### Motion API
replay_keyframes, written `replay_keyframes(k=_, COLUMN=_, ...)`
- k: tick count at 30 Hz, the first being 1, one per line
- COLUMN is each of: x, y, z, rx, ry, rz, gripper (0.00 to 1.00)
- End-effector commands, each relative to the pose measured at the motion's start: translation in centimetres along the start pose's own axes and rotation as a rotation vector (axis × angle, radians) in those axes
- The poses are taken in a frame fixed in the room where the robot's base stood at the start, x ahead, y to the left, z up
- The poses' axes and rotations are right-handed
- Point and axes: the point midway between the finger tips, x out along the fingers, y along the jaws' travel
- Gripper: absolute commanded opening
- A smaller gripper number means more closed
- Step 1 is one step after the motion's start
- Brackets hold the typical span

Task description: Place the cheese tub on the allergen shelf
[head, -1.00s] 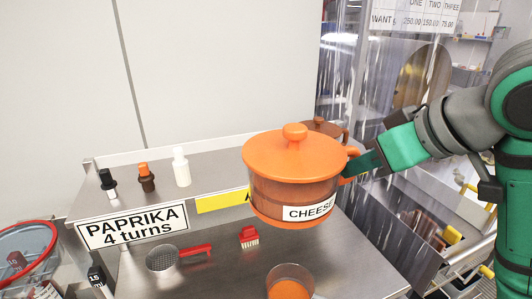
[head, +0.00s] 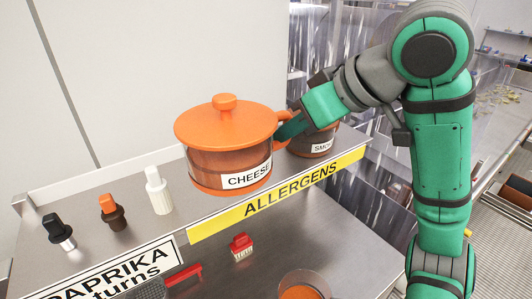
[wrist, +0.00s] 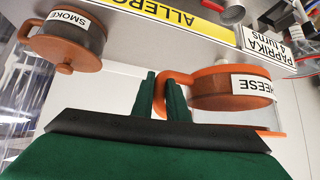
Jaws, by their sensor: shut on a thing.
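The cheese tub (head: 205,162) is a brown pot with an orange lid, orange base and a CHEESE label. It is upright over the allergen shelf (head: 180,205), behind the yellow ALLERGENS strip (head: 262,199); I cannot tell whether its base touches the shelf. My gripper (head: 291,127) is shut on the tub's side handle, at the tub's right. In the wrist view, turned upside down, the fingers (wrist: 163,98) pinch the orange handle of the cheese tub (wrist: 225,88).
The smoke tub (head: 313,147) stands on the shelf just right of the cheese tub. White (head: 158,192), orange-capped (head: 112,213) and black-capped (head: 59,232) bottles stand to the left.

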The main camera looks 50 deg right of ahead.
Motion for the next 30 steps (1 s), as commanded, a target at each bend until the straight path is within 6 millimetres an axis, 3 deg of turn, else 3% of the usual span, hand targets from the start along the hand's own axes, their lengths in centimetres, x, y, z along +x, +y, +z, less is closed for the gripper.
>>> replay_keyframes(k=12, x=7.6, y=4.4, z=-2.3, rx=0.002, ry=0.000, rz=-0.007, gripper=0.00)
replay_keyframes(k=18, x=11.3, y=6.1, z=-1.5, rx=0.003, ry=-0.002, rz=-0.002, gripper=0.00)
replay_keyframes(k=30, x=14.2, y=7.3, z=-0.9, rx=0.003, ry=-0.001, rz=-0.001, gripper=0.00)
